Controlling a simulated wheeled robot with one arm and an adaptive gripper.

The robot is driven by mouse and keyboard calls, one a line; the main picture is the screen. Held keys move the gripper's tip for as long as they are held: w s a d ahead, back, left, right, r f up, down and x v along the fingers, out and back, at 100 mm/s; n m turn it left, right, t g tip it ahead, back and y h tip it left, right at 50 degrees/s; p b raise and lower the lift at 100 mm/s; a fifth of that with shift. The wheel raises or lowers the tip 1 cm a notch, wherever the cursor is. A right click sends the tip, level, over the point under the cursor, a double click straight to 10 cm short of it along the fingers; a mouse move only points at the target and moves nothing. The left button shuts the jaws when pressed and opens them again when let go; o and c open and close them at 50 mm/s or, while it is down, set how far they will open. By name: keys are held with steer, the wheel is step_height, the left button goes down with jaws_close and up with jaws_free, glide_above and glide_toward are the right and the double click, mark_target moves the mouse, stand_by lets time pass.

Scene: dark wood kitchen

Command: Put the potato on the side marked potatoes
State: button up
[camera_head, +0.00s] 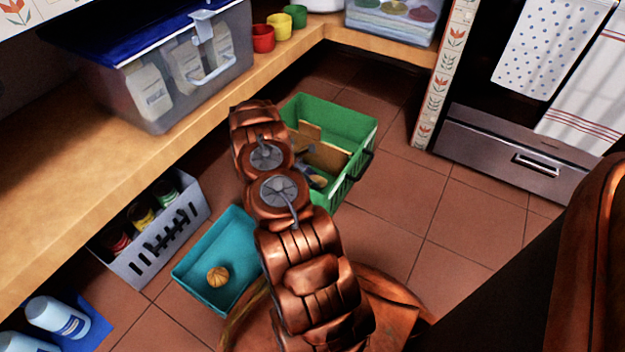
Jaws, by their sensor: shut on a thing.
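A green crate (365,124) stands on the floor, partly hidden behind my arm. A tan divider (330,158) runs across inside it, and a tan piece (308,131) stands up near the far wall. No marking can be read on either side. My gripper (312,179) is low in the crate's near part, in front of the divider, mostly hidden by my arm. It is shut on a small tan potato (320,181). I cannot tell whether the potato touches the crate floor.
A teal tray (190,262) left of my arm holds a round tan onion-like item (218,277). A grey basket (133,266) with jars stands under the wooden shelf (60,215). White bottles (58,316) lie at lower left. Tiled floor is clear right of the crate, before the oven drawer (515,150).

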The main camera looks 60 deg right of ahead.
steer(key=o, duration=1.3)
steer(key=shift+f, duration=0.1)
steer(key=v, duration=1.2)
steer(key=shift+r, duration=0.3)
